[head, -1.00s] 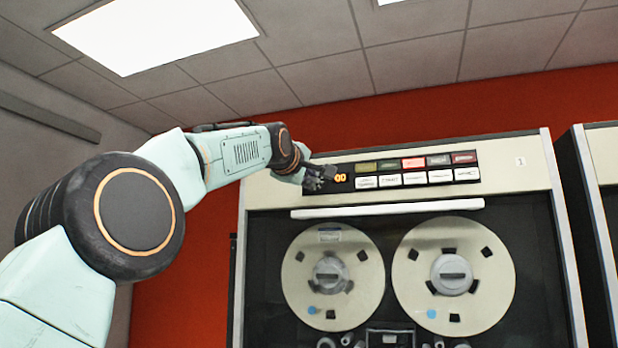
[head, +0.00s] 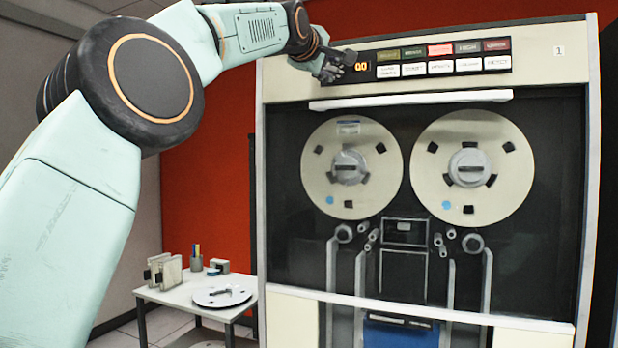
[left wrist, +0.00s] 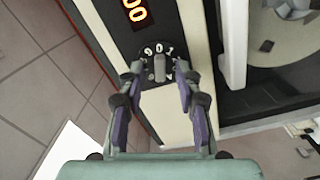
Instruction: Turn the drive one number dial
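The drive one number dial (left wrist: 159,68) is a small grey knob with white numbers around its top, seen in the left wrist view. It sits on the black panel strip beside the orange display (left wrist: 137,12). In the head view the display (head: 361,67) appears to read 00, on the tape drive (head: 530,60) labelled 1. My left gripper (left wrist: 156,76) has a finger on either side of the knob, spread apart with visible gaps. In the head view the left gripper (head: 333,70) is at the left end of the panel and hides the dial. My right gripper is not in view.
Coloured and white buttons (head: 440,67) line the panel right of the display. A white bar (head: 410,100) projects below it, above two tape reels (head: 352,165). A small table (head: 185,295) with a loose reel stands at lower left.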

